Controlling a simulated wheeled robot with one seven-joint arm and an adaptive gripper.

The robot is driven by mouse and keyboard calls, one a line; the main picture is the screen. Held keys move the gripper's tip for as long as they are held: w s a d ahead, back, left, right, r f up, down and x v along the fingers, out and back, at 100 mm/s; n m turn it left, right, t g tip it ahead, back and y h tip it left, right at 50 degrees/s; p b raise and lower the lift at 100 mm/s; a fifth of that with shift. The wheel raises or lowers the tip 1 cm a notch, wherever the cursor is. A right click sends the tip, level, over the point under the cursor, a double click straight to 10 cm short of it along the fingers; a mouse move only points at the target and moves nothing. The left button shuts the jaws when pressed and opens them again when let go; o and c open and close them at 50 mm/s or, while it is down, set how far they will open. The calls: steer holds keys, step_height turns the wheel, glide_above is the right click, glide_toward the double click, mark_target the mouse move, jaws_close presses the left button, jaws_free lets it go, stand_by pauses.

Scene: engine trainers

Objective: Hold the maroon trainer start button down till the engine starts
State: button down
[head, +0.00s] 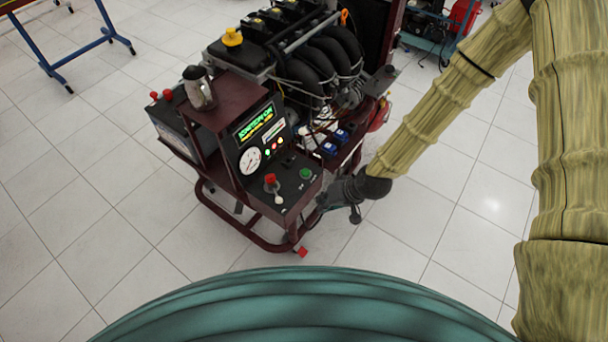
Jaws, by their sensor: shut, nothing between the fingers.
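The maroon trainer (224,100) stands left of centre with an engine on its frame. Its black control panel faces me, with a green round button (306,173) on the right and a red-topped control (270,179) on the left. I cannot read their labels. The lit display (256,124) shows "IGNITION ON" in green, with smaller text below. My gripper (323,201) is shut and empty, just right of the panel box, lower than the green button in the picture. It looks apart from the button; whether it touches the box edge is unclear.
A white-faced gauge (250,161) sits below the display. A metal jug (199,88) stands on the trainer's top shelf. A battery with red caps (170,113) is at the left side. A blue-legged table (85,60) is at the upper left. Tiled floor is clear around the trainer's front.

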step_height(320, 180, up, 11)
steer(key=n+t+y+b, duration=0.2)
glide_above(307, 169)
steer(key=shift+f, duration=0.1)
steer(key=shift+f, duration=0.15)
steer(key=shift+f+b, duration=2.65)
steer(key=shift+f, duration=1.7)
steer(key=shift+f, duration=0.1)
steer(key=shift+s+f, duration=0.1)
steer(key=shift+f, duration=0.2)
steer(key=shift+f+b, duration=0.5)
steer(key=shift+b, duration=0.05)
steer(key=shift+r, duration=0.1)
stand_by(0.6)
steer(key=shift+r+p, duration=0.55)
steer(key=shift+r, duration=0.3)
